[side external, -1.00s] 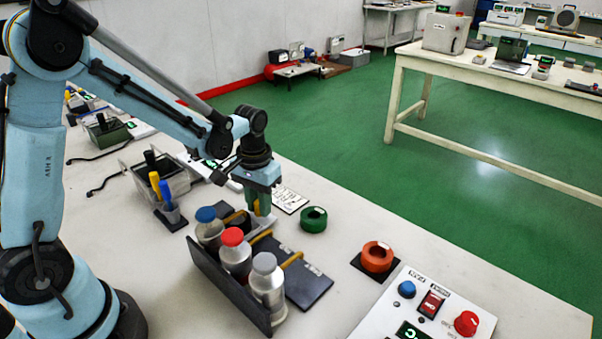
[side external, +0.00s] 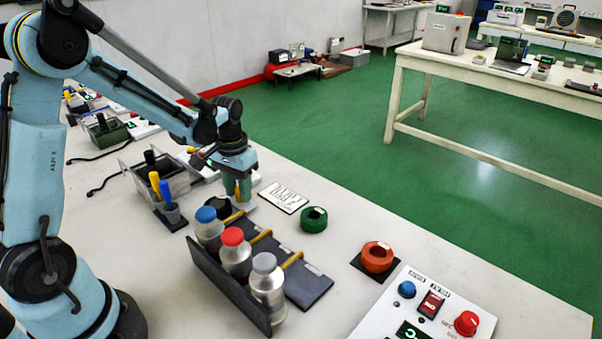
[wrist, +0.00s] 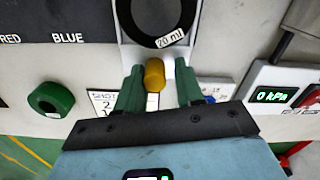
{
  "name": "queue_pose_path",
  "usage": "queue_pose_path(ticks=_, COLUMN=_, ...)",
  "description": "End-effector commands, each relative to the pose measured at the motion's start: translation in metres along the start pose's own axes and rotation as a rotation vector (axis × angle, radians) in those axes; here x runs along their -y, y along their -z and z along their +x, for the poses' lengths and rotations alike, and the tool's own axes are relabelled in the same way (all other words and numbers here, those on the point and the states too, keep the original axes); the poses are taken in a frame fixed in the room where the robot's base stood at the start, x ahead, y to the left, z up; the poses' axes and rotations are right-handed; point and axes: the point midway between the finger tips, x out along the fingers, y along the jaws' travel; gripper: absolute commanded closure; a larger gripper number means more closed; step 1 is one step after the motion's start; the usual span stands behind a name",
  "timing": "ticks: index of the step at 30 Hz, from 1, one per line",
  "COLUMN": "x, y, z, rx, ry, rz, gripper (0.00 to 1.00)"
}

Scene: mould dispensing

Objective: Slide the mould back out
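The mould (wrist: 191,38) is a pale plate with a dark round cavity marked "20 ml" and a short yellow knob (wrist: 154,75). In the side view it (side external: 246,208) is partly hidden by my gripper and the blue-capped bottle (side external: 208,225). My gripper (wrist: 158,68) has green fingers on either side of the knob. A clear gap shows at the right finger; the left finger is close to the knob, and I cannot tell if it touches. In the side view my gripper (side external: 237,195) is low behind the blue-capped bottle.
Red-capped (side external: 234,255) and grey-capped (side external: 267,280) bottles share the rack (side external: 228,290), with yellow spouts over a dark labelled base (side external: 310,288). A green ring (side external: 314,219) and white card (side external: 284,197) lie nearby. A kPa display (wrist: 272,95) is right in the wrist view.

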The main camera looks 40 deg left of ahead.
Motion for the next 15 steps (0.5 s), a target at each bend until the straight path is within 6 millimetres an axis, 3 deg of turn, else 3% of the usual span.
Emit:
queue_pose_path(ticks=4, x=0.0009, y=0.0006, z=0.0000, rx=-0.002, ry=0.002, rz=-0.002, gripper=0.50)
queue_pose_path(ticks=15, x=-0.0009, y=-0.0002, z=-0.0054, rx=0.000, ry=-0.001, rz=0.001, gripper=0.50)
